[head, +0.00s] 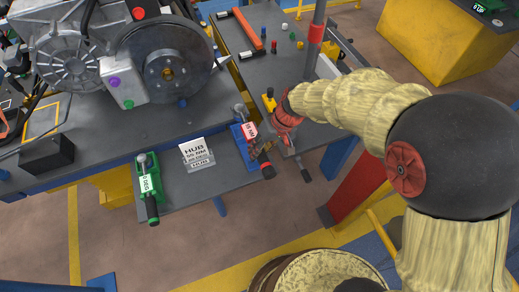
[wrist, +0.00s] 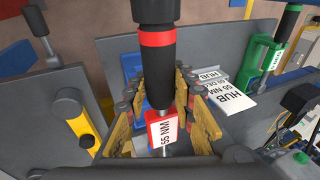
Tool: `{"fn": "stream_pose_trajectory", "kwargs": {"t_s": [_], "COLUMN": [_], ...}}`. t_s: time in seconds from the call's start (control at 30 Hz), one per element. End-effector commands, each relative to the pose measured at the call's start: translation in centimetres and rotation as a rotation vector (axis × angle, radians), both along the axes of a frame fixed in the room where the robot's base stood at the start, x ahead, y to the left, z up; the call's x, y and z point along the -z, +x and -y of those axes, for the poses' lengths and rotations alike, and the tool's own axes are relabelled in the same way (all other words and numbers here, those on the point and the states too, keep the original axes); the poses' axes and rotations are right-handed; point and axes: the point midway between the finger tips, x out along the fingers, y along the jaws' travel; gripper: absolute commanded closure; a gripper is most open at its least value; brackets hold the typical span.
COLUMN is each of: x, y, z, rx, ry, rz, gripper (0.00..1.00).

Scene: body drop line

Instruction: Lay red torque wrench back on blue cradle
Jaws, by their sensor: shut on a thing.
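The red torque wrench (head: 250,130) has a red block marked 55 NM and a black handle with a red ring. My gripper (head: 264,150) is shut on it. In the wrist view, the yellow-padded fingers of my gripper (wrist: 157,100) stand on both sides of the wrench (wrist: 155,65), whose handle points to the top of the picture. The blue cradle (head: 237,134) is right beside the red block in the head view. Part of the cradle (wrist: 130,66) shows behind the fingers in the wrist view. I cannot tell whether wrench and cradle touch.
A green wrench (head: 150,190) lies in a green cradle at the left of the shelf. A white HUB sign (head: 197,152) stands between the cradles. A yellow cradle (head: 269,101) is close to my gripper. The engine with its hub disc (head: 167,65) fills the upper left.

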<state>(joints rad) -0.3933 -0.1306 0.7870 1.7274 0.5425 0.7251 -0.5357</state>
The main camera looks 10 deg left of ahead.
Motion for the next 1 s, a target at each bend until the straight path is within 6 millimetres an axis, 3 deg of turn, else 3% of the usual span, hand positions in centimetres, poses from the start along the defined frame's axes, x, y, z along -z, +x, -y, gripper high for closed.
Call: {"fn": "stream_pose_trajectory", "kwargs": {"t_s": [0.1,0.8,1.0], "x": [-0.4,5.3,6.2], "y": [0.1,0.0,0.1], "z": [0.1,0.1,0.1], "rx": [0.003,0.002,0.003], "ry": [0.003,0.002,0.002], "rz": [0.008,0.005,0.007], "gripper": [1.00,1.00,1.00]}}
